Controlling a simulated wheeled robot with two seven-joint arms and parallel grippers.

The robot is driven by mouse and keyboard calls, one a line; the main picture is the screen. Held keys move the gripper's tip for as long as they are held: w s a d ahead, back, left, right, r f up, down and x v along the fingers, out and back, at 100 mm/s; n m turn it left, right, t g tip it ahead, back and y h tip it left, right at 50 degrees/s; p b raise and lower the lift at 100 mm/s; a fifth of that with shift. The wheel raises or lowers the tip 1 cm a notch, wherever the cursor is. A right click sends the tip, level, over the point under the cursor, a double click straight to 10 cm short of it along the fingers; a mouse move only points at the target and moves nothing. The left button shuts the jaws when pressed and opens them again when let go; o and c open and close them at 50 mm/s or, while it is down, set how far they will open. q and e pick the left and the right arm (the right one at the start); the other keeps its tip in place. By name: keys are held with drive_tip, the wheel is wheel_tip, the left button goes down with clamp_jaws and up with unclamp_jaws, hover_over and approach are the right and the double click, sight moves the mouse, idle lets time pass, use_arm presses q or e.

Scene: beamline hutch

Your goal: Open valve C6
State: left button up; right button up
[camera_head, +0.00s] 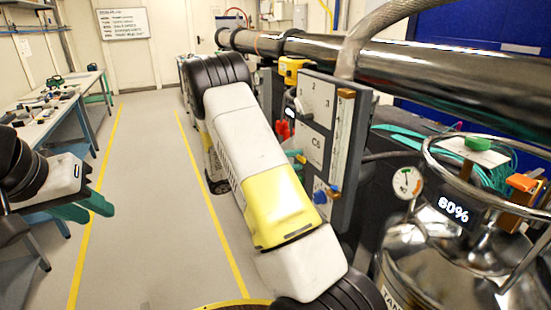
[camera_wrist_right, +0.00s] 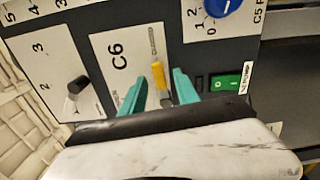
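The C6 valve plate (camera_head: 315,147) is a white plate on the grey panel, and it also shows in the right wrist view (camera_wrist_right: 113,55). Its valve has a yellow handle (camera_wrist_right: 158,74) on a thin metal stem, pointing down toward my gripper in that view. My right gripper (camera_wrist_right: 158,88) is open, with one teal finger on each side of the yellow handle. I cannot tell whether either finger touches it. In the head view my right arm hides most of this gripper. My left gripper (camera_head: 101,211) is open and empty above the floor at the left.
A cluttered bench (camera_head: 40,128) is left; the floor between is clear.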

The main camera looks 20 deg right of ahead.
drive_tip(key=shift+d, duration=0.15)
clamp_jaws()
idle(1.4)
